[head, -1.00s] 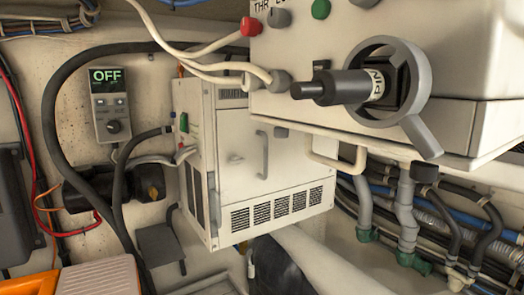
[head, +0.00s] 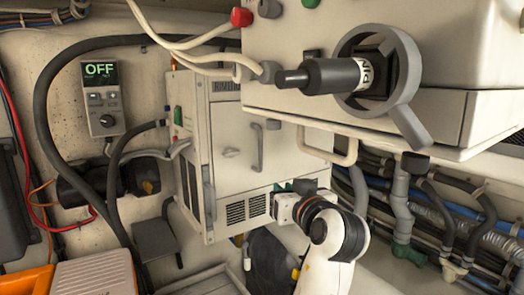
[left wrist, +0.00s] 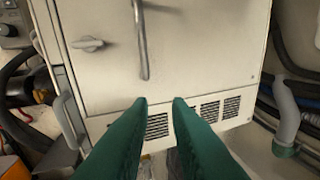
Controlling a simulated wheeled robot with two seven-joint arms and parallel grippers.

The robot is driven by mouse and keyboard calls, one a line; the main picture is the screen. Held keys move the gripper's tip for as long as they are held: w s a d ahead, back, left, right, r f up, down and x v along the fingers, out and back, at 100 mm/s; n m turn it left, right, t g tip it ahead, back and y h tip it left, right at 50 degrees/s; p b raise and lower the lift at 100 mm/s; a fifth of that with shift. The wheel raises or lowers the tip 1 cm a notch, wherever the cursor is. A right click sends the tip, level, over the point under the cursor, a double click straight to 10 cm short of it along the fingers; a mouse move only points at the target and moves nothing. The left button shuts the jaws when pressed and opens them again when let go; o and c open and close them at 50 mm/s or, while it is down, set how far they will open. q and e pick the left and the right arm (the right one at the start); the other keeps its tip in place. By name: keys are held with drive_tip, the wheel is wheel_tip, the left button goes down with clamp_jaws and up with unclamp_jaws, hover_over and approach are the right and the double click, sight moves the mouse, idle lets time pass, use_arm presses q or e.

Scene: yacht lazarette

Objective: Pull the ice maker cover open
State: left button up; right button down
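The ice maker (head: 222,150) is a white box on the wall, with its front cover (head: 236,130) shut. A grey vertical bar handle (head: 258,147) and a small latch (head: 230,152) are on the cover; the left wrist view also shows the handle (left wrist: 141,40) and the latch (left wrist: 88,44). My left gripper (left wrist: 160,102) has two green fingers spread apart with nothing between them. They point at the lower front, below the handle and apart from it. In the head view the left arm covers part of the lower vents. My right gripper is out of view.
A large white housing (head: 380,120) with a black-and-grey rotary handle overhangs at the upper right. A bent white bar (head: 328,150) hangs under it. Hoses and pipes (head: 402,205) run at the right. A control unit reading OFF (head: 101,98) is on the left wall.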

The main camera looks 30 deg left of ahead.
use_arm(q)
drive_tip(key=n+y, duration=0.2)
approach(261, 151)
drive_tip(key=d, duration=0.1)
drive_tip(key=r, duration=0.1)
drive_tip(key=p+x, duration=0.2)
drive_tip(key=x, duration=0.1)
drive_tip(key=p+x, duration=0.2)
drive_tip(key=x, duration=0.2)
drive_tip(key=p+x, duration=0.2)
drive_tip(key=x, duration=0.1)
drive_tip(key=shift+a+f+p, duration=0.3)
drive_tip(key=shift+a, duration=0.1)
drive_tip(key=shift+w+a+f, duration=0.15)
drive_tip(key=shift+w+a, duration=0.1)
drive_tip(key=shift+a, duration=0.1)
clamp_jaws()
